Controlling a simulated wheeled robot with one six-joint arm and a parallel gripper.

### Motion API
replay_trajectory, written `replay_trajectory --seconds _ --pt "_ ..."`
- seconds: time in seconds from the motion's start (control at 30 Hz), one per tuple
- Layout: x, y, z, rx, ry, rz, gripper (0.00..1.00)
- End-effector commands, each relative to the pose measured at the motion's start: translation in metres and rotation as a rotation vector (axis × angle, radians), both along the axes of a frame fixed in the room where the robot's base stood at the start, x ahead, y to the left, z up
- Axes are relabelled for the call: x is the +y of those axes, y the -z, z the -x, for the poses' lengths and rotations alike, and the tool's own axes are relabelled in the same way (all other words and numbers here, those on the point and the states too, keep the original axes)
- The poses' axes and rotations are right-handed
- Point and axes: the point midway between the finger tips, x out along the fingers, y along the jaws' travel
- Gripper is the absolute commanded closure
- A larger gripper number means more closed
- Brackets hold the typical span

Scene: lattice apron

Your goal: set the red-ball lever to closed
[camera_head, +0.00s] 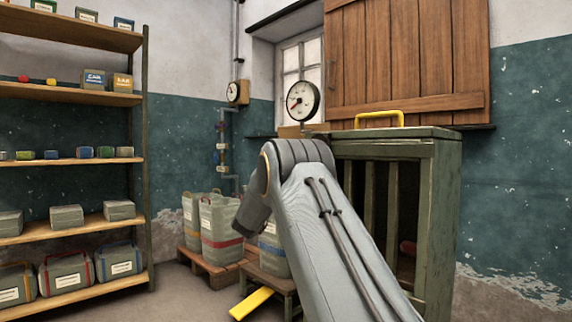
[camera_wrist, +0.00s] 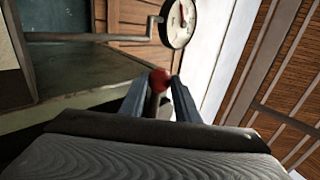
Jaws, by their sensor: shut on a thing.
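The red ball (camera_wrist: 160,78) of the lever shows in the wrist view, between the fingertips of my gripper (camera_wrist: 157,92). The fingers are shut on the lever at or just below the ball. A short dark stem shows under the ball, and the rest of the lever is hidden by my gripper. In the head view my arm covers this spot, so neither the lever nor the fingers can be seen there. I cannot tell the lever's position from these frames.
A round gauge (camera_head: 303,101) stands close by, and also shows in the wrist view (camera_wrist: 178,22). A green slatted cabinet (camera_head: 440,220) with a yellow handle (camera_head: 379,118) stands right of my arm. Sacks (camera_head: 219,232) and a loaded shelf (camera_head: 70,158) are to the left.

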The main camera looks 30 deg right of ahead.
Motion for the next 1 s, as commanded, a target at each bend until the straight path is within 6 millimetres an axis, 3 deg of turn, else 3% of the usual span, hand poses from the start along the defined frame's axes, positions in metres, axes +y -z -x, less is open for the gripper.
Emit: replay_trajectory --seconds 0.1,0.13,0.23,0.63,1.0 --pt "0.000 -0.004 0.000 -0.004 -0.002 0.001 1.00" --pt "0.000 -0.004 0.000 -0.004 -0.002 0.001 0.68" --pt "0.000 -0.003 0.000 -0.004 -0.002 0.001 0.52" --pt "0.010 0.004 0.000 0.000 -0.006 0.000 0.52" --pt "0.046 0.043 0.013 0.000 -0.006 0.000 0.52"
